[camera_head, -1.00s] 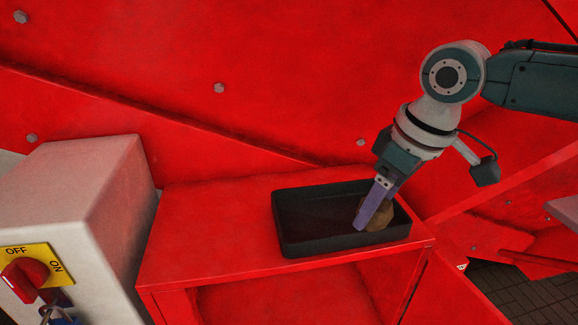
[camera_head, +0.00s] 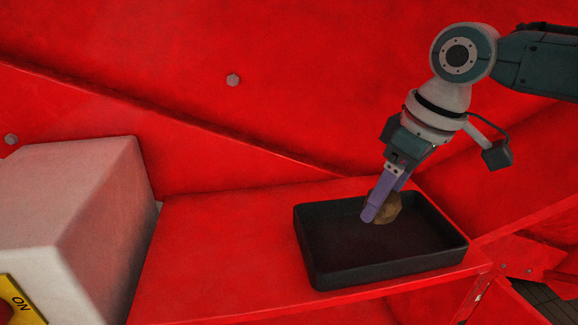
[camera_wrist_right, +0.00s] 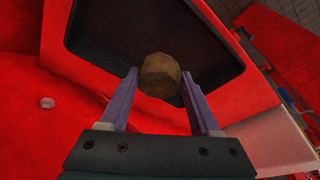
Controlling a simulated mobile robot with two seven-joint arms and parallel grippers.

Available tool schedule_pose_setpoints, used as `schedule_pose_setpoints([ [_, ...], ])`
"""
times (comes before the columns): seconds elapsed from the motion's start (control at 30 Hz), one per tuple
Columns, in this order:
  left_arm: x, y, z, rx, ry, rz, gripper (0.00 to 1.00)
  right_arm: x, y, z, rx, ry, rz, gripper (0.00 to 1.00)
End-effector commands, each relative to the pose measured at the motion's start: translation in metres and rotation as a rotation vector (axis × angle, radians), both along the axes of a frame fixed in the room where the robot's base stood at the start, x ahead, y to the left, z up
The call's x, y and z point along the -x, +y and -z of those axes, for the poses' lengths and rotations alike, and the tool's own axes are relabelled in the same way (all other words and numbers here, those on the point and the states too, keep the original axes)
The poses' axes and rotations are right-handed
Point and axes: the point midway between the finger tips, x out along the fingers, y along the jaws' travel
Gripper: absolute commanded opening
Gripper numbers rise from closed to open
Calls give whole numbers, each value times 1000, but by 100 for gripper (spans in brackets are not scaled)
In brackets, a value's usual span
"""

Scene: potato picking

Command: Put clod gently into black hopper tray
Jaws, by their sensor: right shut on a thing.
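The clod (camera_head: 386,208) is a brown, rounded lump. My right gripper (camera_head: 376,207) is shut on it, with the purple fingers on either side. In the head view the clod shows over the back part of the black hopper tray (camera_head: 390,276); I cannot tell whether it touches the tray floor. In the right wrist view the clod (camera_wrist_right: 160,76) sits between the fingertips of my right gripper (camera_wrist_right: 160,84), with the dark tray (camera_wrist_right: 86,62) beyond it. The rest of the tray looks empty. My left gripper is not in view.
The tray stands on a red ledge (camera_head: 215,250) with free room to its left. A grey switch box (camera_head: 70,200) with a yellow label stands at the left. A red bolted panel (camera_head: 300,60) rises behind.

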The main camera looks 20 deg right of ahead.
Motion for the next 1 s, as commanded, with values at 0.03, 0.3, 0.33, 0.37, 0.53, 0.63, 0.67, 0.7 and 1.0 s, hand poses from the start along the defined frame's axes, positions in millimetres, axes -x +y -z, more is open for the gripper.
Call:
schedule_pose_setpoints([
  [0.03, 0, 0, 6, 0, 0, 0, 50, 0, 0, 5, 1, -1, 0, 6],
  [0.3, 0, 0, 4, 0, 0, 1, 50, 0, 0, 3, 0, -1, 0, 6],
  [0.33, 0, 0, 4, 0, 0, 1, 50, 0, 0, 3, 0, -1, 0, 67],
  [0.37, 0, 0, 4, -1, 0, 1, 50, 0, 0, 3, 0, -1, 0, 70],
  [0.53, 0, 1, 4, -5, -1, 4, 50, 0, 0, 3, 0, -1, 0, 90],
  [0.63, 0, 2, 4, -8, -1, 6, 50, 0, 0, 3, 0, 0, 0, 99],
  [0.67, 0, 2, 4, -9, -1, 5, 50, 0, 0, 3, 0, 0, 0, 99],
  [0.7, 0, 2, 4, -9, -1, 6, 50, 0, 0, 3, 0, 0, 0, 99],
  [1.0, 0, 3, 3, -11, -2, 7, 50, 3, -1, -9, 0, -2, -1, 99],
])
